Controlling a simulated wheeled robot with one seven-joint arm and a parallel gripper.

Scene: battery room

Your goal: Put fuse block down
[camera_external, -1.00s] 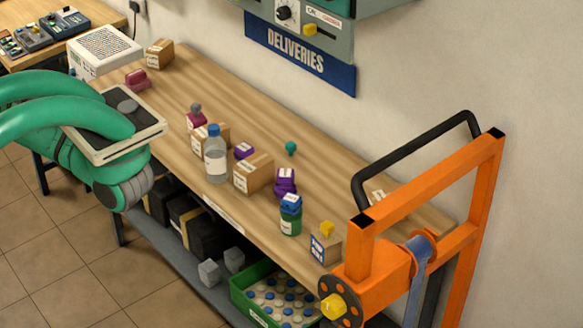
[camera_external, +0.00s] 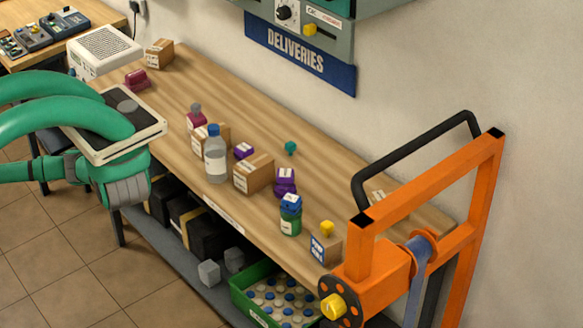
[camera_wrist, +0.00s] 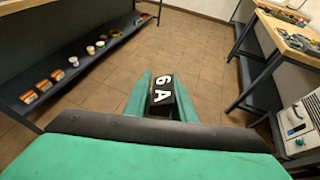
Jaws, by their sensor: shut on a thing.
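My gripper (camera_wrist: 162,104) shows in the wrist view as two green fingers at the lower middle. It is shut on the fuse block (camera_wrist: 162,91), a dark block with white "6A" lettering on its face. The block is between the fingers, with tiled floor beyond it and no surface visibly touching it. In the external view my green arm is at the left, beside the near left part of the wooden bench. The fingers and the block cannot be made out there.
The wooden bench (camera_external: 300,170) holds several boxes, a clear bottle (camera_external: 215,155) and small purple blocks. An orange frame (camera_external: 485,205) stands at its right end. The wrist view shows a low dark shelf (camera_wrist: 75,68) at left, another bench (camera_wrist: 290,38) at right, and clear floor (camera_wrist: 185,50) between.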

